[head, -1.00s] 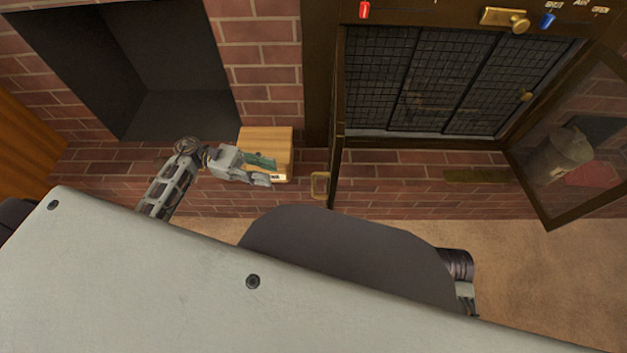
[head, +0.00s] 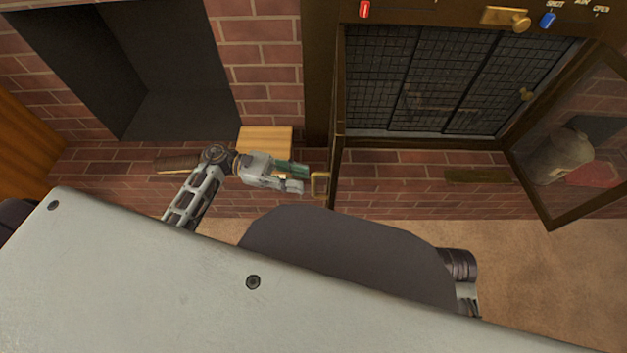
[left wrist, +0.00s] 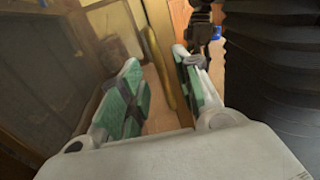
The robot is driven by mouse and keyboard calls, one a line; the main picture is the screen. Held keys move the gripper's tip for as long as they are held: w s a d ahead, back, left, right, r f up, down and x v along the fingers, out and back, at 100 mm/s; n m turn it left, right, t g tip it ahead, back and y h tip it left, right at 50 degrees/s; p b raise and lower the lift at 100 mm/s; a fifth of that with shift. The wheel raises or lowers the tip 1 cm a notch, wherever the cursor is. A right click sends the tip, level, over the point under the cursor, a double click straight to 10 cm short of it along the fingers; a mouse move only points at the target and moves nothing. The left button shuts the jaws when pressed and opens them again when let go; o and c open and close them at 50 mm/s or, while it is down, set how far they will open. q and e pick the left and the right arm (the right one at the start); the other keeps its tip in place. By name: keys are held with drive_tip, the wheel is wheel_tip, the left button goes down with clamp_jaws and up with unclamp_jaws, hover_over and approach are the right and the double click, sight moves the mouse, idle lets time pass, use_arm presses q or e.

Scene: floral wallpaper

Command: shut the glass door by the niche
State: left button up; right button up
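The glass door by the niche (head: 334,172) stands open, almost edge-on, at the left side of the firebox in the head view. Its brass handle (head: 320,186) is on the side facing the niche (head: 130,60). My left gripper (head: 303,179) is just left of the handle, with its fingertips close to it. In the left wrist view its green-padded fingers (left wrist: 162,85) are spread, with a gold bar (left wrist: 165,72), apparently the handle, beyond and between them. I cannot tell whether they touch it. My right gripper is not clearly visible; my body hides that area.
The other glass door (head: 575,140) stands open at the right, with a metal pail (head: 562,155) seen by it. A wooden block (head: 266,141) sits on the brick ledge behind my left gripper. Mesh screen (head: 450,80) covers the firebox.

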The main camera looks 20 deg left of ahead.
sight(314, 195)
use_arm(q)
drive_tip(key=shift+d, duration=2.4)
drive_tip(key=shift+c, duration=0.3)
clamp_jaws()
